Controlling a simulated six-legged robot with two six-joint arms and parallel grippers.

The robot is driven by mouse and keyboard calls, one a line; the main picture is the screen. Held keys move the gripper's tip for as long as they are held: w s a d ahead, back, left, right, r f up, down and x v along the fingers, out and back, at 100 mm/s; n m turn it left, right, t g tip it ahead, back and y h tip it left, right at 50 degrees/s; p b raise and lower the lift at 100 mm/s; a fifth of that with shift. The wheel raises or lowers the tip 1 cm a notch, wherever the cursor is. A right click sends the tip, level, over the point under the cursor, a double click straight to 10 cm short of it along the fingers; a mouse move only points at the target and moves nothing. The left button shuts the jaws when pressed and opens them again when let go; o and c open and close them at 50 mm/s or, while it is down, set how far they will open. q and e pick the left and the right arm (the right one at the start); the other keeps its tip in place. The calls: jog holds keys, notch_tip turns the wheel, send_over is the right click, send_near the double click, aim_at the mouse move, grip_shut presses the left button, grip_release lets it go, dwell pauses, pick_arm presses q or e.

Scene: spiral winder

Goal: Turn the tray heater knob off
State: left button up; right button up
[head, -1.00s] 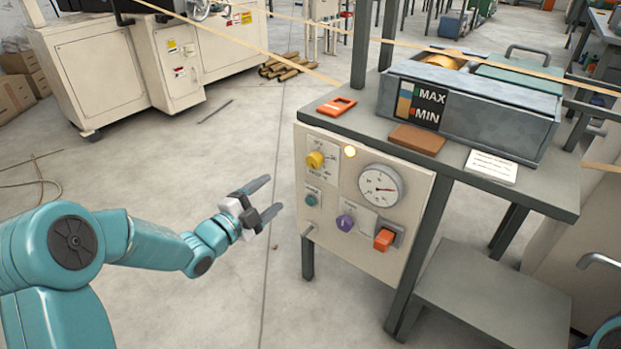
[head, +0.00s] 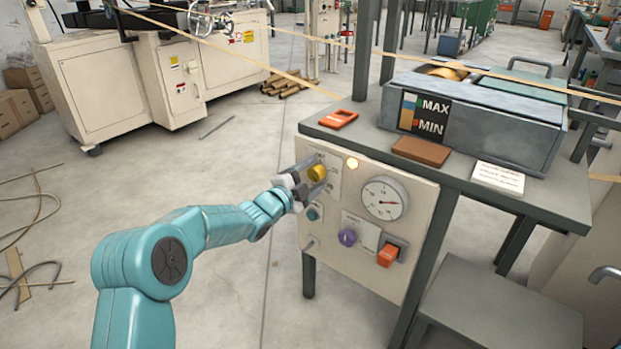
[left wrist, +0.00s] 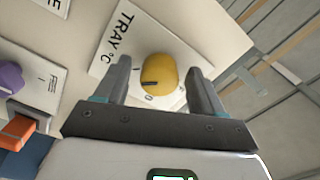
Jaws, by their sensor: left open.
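The yellow tray heater knob (head: 317,173) sits at the upper left of the cream control panel (head: 340,270). In the left wrist view the knob (left wrist: 158,73) has a dark pointer line and a plate (left wrist: 123,38) lettered "TRAY °C", with a "0" mark below it. My left gripper (head: 314,174) is at the knob, and its open fingers (left wrist: 160,82) stand on either side of it with gaps showing. I cannot tell whether a finger touches it. My right gripper is not in view.
The panel also carries a lit lamp (head: 352,163), a round gauge (head: 385,198), a purple knob (head: 347,238), a teal button (head: 313,213) and an orange switch (head: 388,255). A grey tank (head: 480,118) stands on the bench above. Open floor lies left of the panel.

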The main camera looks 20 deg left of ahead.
pick_arm(q)
jog(key=c, duration=1.1)
jog(key=shift+o, duration=0.2)
